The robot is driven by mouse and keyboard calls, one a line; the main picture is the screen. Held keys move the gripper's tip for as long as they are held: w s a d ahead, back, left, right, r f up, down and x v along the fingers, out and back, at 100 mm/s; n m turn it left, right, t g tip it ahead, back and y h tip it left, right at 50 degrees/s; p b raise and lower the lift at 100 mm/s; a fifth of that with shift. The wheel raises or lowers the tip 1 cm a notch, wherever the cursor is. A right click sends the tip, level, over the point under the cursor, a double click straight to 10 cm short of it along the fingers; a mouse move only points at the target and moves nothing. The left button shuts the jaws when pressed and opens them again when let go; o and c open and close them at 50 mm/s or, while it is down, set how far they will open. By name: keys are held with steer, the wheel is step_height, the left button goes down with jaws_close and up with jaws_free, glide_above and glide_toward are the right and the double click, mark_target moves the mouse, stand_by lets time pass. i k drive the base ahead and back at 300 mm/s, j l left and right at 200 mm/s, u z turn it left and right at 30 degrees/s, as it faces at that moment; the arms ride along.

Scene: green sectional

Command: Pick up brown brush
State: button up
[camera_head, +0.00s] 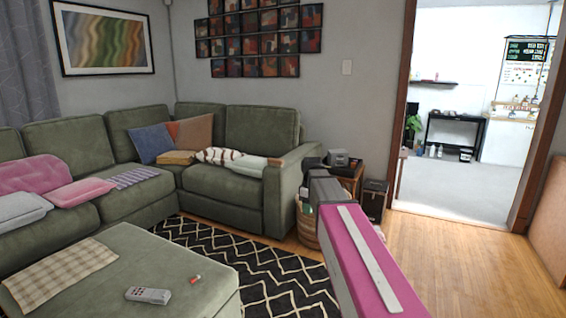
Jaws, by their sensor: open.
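I cannot make out a brown brush in this view. A small red and pale object (196,279) lies on the green ottoman (150,250), too small to identify. A grey remote control (148,295) lies to its left on the same ottoman. My pink and grey arm rises from the bottom right toward the middle of the view. The fingers of my gripper do not show. The arm hides part of the floor, the rug and the items beside the sofa.
A green sectional sofa (240,190) with cushions and blankets lines the left and back walls. A patterned black rug (270,278) lies before it. A basket (306,228) and a dark box (374,200) stand near the sofa's right end. Wood floor (470,260) is clear toward the doorway.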

mark_target(274, 162)
steer(key=i+l, duration=1.35)
steer(key=i+u, duration=0.15)
steer(key=i, duration=0.75)
steer(key=i+j, duration=0.2)
steer(key=j, duration=0.15)
steer(key=i+j, duration=0.2)
steer(key=j, duration=0.15)
steer(key=i+j, duration=0.15)
steer(key=j, duration=0.2)
steer(key=i+j, duration=0.2)
steer(key=j, duration=0.15)
